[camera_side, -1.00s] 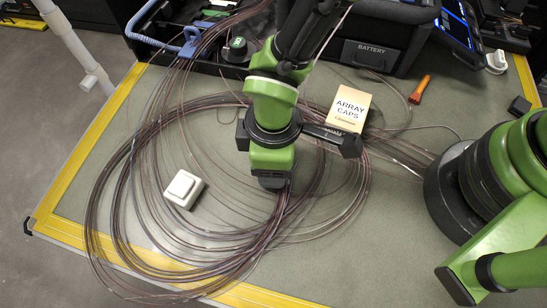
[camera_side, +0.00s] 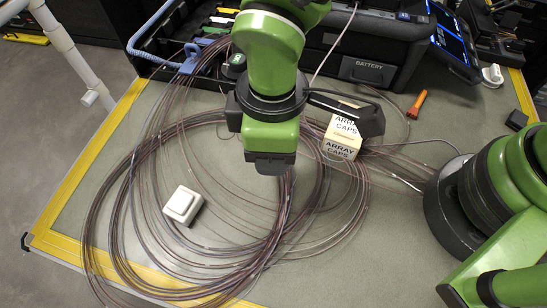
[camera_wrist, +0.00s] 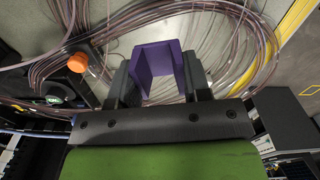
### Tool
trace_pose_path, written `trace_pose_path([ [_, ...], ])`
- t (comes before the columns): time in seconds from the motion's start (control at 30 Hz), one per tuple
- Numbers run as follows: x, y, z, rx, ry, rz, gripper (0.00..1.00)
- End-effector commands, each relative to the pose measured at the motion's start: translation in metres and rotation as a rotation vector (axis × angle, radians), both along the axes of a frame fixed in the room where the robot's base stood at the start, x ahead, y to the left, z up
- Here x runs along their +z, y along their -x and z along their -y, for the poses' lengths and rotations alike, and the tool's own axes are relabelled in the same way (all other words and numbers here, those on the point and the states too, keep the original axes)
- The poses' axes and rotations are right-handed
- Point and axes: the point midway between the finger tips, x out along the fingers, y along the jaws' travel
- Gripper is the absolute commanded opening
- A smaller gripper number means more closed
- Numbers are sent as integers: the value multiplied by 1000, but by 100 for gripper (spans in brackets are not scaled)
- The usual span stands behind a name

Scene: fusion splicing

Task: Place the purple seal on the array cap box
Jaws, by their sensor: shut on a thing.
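The purple seal (camera_wrist: 163,60) is an angular, folded-looking piece between the two black fingers of my gripper (camera_wrist: 158,80) in the wrist view. The fingers are shut on it from both sides. In the side view my gripper (camera_side: 270,160) points down above the cable coils, left of the array cap box, and the seal is hidden there. The array cap box (camera_side: 341,150) is cream with "ARRAY CAPS" lettering and stands on the mat. A black part on my wrist covers some of its top. The gripper is apart from the box.
Loose brown cable coils (camera_side: 130,235) spread over the mat. A white square box (camera_side: 183,205) lies inside them. An orange tool (camera_side: 417,103) lies right of the box. A dark "BATTERY" case (camera_side: 368,70) stands behind. Bare mat (camera_side: 370,265) is at the front right.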

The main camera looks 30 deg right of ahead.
Motion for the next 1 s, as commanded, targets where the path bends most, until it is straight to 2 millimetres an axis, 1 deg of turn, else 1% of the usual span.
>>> trace_pose_path([
  [0.03, 8, -1, -1, 0, -3, 3, 21],
  [0.1, 14, 0, 0, 0, -1, 2, 21],
  [0.2, 20, -1, 2, -13, 1, 1, 21],
  [0.27, 23, -4, 9, -52, 1, 0, 21],
  [0.37, 32, -13, 32, -195, 0, 1, 21],
  [0.47, 44, -21, 67, -411, 0, 1, 21],
  [0.5, 48, -22, 82, -504, 0, 1, 21],
  [0.6, 58, -22, 116, -721, -2, 1, 21],
  [0.7, 64, -18, 140, -881, -2, 2, 21],
  [0.77, 64, -16, 149, -943, 1, 0, 21],
  [0.83, 58, -14, 155, -985, 3, -1, 21],
  [1.0, 26, -13, 157, -999, 8, -6, 21],
])
